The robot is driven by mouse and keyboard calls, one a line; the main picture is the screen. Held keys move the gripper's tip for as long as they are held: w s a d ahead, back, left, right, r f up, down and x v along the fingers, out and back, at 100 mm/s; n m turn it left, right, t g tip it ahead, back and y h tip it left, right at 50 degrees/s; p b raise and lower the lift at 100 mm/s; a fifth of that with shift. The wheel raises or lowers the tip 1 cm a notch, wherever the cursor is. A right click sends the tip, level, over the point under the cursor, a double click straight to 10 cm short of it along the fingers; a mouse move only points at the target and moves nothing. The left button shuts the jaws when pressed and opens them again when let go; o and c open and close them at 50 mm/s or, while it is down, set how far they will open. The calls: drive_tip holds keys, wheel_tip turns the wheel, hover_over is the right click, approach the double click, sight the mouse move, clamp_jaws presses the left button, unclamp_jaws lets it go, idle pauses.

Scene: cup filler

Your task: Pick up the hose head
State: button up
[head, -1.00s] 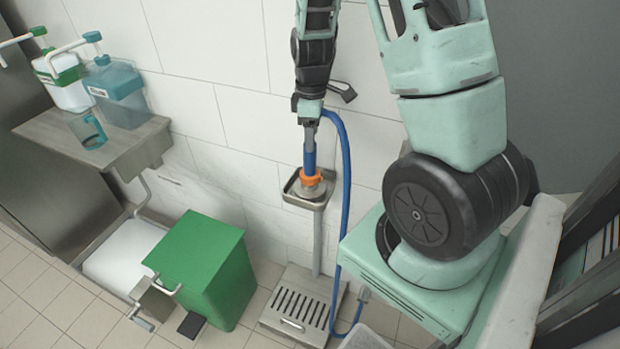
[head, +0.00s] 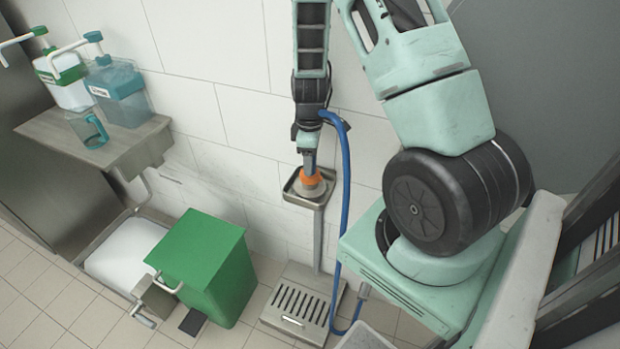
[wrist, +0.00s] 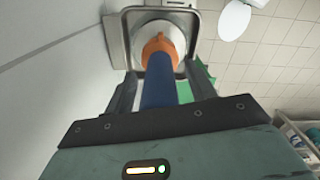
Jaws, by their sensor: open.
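The hose head stands in a square metal holder (head: 291,190) at the wall. In the head view its orange collar (head: 310,178) and pale round base show, and my arm's end covers most of its blue handle. The wrist view shows the blue handle (wrist: 159,84) and orange collar pointing away from me. My gripper (head: 309,160) is above the collar. In the wrist view its fingers (wrist: 160,70) are open, one on each side of the blue handle, with a gap on both sides.
A blue hose (head: 347,190) hangs to the right of the holder. Below is a slotted metal drain box (head: 297,312). A green bin (head: 205,265) stands left of it. A steel shelf (head: 95,140) with bottles and a cup is at the left. The tiled wall is close behind.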

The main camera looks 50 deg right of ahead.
drive_tip(key=c, duration=1)
drive_tip(key=shift+c, duration=0.2)
drive_tip(key=shift+r, duration=0.2)
